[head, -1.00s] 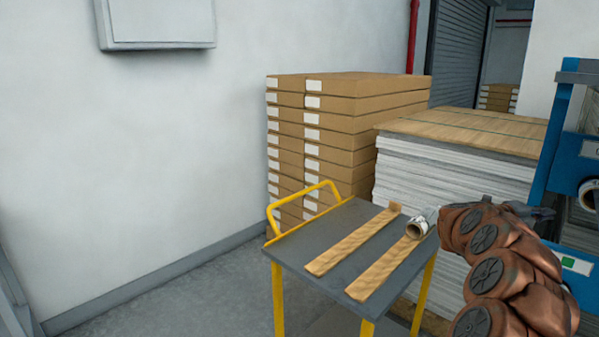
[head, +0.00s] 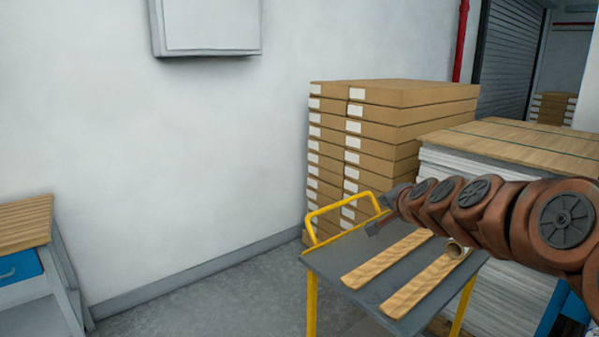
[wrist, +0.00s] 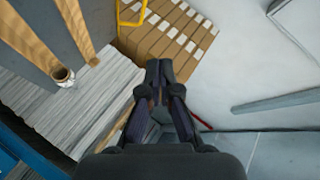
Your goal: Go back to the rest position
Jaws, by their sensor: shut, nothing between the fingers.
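My gripper (head: 382,209) is at the left end of my outstretched brown arm in the head view, in front of the stacked boxes and above the cart's far side. In the wrist view my gripper (wrist: 159,66) points away from the camera with its fingers together and nothing between them. A roll (head: 455,249) lies on the grey cart (head: 345,258), at the far end of one of two wooden strips (head: 425,290). The roll also shows in the wrist view (wrist: 63,76). My arm hides part of the cart's back.
A tall stack of brown boxes (head: 400,105) stands behind the cart, beside a stack of white sheets (head: 520,150). The cart has a yellow handle (head: 340,208). A workbench (head: 25,225) stands at the far left. The floor (head: 230,300) between bench and cart is clear.

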